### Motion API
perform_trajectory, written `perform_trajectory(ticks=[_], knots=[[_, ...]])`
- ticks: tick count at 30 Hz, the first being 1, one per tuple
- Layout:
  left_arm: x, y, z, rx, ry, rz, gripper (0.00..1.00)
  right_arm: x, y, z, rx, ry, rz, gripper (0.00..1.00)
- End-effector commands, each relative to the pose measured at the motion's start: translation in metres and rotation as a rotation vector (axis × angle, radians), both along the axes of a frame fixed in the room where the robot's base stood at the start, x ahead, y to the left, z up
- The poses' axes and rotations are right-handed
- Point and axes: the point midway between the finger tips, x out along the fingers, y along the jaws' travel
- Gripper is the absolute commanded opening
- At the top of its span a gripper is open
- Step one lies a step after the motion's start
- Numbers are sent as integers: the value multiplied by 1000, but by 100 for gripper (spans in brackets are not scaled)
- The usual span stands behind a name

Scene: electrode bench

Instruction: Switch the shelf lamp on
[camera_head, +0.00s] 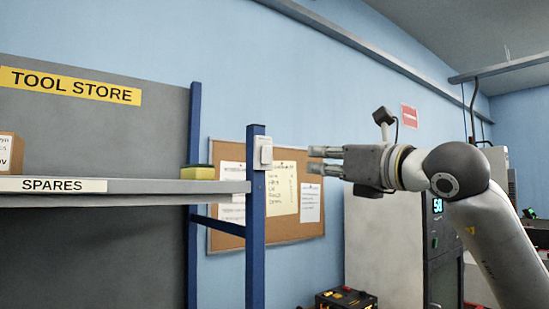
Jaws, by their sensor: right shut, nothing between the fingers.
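A white switch (263,152) is fixed to the blue front post (255,220) of the shelf, just above the level of the shelf board. Its rocker position is too small to tell. No lamp can be made out in the view. My right gripper (316,160) is shut and empty. It points left towards the switch, at about the same height in the picture, with a visible gap between the fingertips and the switch. My left gripper is not in view.
The shelf board (150,187) carries a yellow sponge-like block (198,173) and a cardboard box (9,153). A cork board (285,237) with papers hangs on the wall behind. A grey cabinet (385,245) stands behind my right arm, with a black-and-red toolbox (345,298) below.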

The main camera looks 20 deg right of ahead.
Motion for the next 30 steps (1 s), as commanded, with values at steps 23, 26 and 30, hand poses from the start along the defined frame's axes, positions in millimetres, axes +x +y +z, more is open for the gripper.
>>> perform_trajectory(ticks=[23,26,30], knots=[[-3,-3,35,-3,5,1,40,62,23,15,0,3,0,0],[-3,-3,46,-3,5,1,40,83,30,18,0,4,0,0],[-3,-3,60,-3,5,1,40,106,39,21,0,3,0,0]])
